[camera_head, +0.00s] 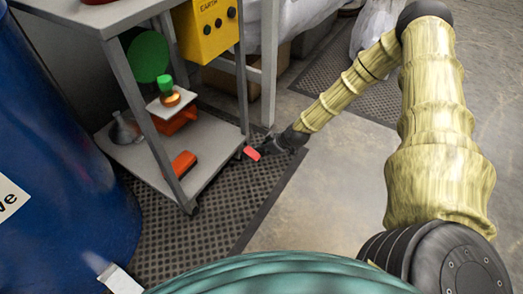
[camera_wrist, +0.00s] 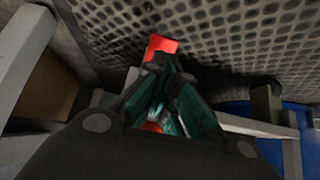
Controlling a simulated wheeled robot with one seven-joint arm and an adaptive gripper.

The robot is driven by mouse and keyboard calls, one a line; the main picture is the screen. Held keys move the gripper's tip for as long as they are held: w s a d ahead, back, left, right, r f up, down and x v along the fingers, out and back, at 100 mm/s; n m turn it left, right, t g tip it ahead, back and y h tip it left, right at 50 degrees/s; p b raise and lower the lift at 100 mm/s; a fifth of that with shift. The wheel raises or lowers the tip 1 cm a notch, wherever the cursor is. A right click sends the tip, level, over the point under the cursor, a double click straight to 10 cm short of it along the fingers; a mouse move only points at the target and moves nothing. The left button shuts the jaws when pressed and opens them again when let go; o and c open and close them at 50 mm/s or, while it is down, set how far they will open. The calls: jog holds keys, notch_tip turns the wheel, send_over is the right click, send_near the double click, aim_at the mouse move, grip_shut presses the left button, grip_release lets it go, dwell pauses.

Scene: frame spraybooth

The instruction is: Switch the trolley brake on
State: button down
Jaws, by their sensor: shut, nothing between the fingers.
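The trolley is a grey metal frame with a lower shelf (camera_head: 219,137), at the left of the head view. A small red pedal (camera_head: 251,153), which looks like the brake, sits low at the shelf's right corner. My gripper (camera_head: 268,147) is shut and empty, low above the floor mat and just right of the pedal. In the wrist view the red pedal (camera_wrist: 162,44) shows just beyond my closed fingertips (camera_wrist: 154,69). I cannot tell whether they touch it. The fingers hide part of the pedal's near end. The pedal's exact tilt is unclear.
A blue drum (camera_head: 60,150) stands left. The lower shelf bears an orange-red object (camera_head: 180,163), a funnel (camera_head: 124,130) and a green-topped item (camera_head: 165,85). A yellow box (camera_head: 206,28) hangs above. A table leg (camera_head: 269,60) stands behind my gripper. Floor to the right is clear.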

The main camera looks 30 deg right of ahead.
jog(key=s+d+r+p, duration=0.4)
jog(key=s, duration=0.4)
jog(key=shift+s+d, duration=0.1)
dwell(0.4)
jog(key=s+a+f+m+g, duration=0.3)
jog(key=s+a, duration=0.9)
jog(key=a, duration=0.4)
jog(key=s+a+r+m+g+h+p, duration=0.1)
jog(key=s+a+g+h, duration=0.1)
jog(key=s, duration=0.7)
jog(key=s+a+r+m+g+h, duration=0.1)
jog(key=s+a+m+g, duration=0.15)
jog(key=s, duration=0.75)
notch_tip(320, 180, up, 38)
jog(key=p, duration=3.8)
jog(key=shift+f+n+t+h, duration=0.15)
jog(key=shift+n+t+h, duration=0.15)
jog(key=shift+n+t, duration=0.05)
